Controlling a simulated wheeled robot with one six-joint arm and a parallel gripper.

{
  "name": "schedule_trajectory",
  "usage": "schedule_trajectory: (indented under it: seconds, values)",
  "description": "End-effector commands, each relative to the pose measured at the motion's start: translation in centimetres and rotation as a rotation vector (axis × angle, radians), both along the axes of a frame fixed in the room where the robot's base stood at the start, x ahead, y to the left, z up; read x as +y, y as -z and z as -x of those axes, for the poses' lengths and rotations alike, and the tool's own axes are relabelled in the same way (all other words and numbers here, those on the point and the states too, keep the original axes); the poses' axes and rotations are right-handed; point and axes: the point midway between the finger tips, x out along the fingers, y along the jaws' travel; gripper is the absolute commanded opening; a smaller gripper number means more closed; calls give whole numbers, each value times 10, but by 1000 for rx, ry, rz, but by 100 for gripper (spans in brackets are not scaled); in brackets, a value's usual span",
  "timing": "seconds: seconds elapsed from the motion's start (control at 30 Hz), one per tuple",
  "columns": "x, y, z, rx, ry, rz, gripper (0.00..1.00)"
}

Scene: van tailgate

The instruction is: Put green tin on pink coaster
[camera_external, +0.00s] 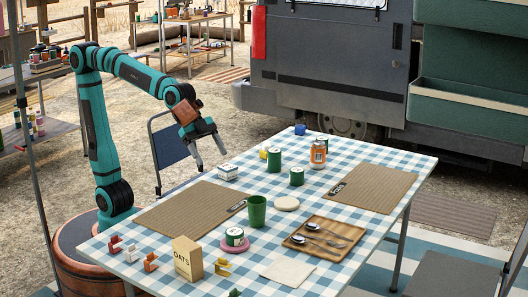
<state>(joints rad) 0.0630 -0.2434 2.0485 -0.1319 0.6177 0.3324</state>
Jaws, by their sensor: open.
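A short green tin with a pale top (234,236) stands on the round pink coaster (226,249), near the front middle of the table. Taller green tins stand farther back, one (274,160) behind another (296,177). My gripper (209,159) is open and empty. It hangs in the air over the far left side of the table, well behind the coaster and apart from the tins.
A green cup (257,211) stands behind the coaster, with an oats box (187,259) to the left. A wooden tray with cutlery (308,259) lies to the right. An orange-labelled jar (318,154) stands at the back. The woven mats (190,209) are mostly bare.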

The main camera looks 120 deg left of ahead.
Motion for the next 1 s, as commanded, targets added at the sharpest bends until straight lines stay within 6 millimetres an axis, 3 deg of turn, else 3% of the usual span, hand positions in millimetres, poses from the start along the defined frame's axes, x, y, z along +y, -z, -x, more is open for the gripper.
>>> schedule_trajectory:
  seconds: [0.2, 0.5, 0.8, 1.0]
  values:
    - [16, -42, 54, -167, -69, 30, 74]
    - [34, -86, 131, -394, -147, 84, 74]
    - [46, -116, 211, -622, -203, 147, 74]
    - [51, -125, 251, -736, -223, 183, 74]
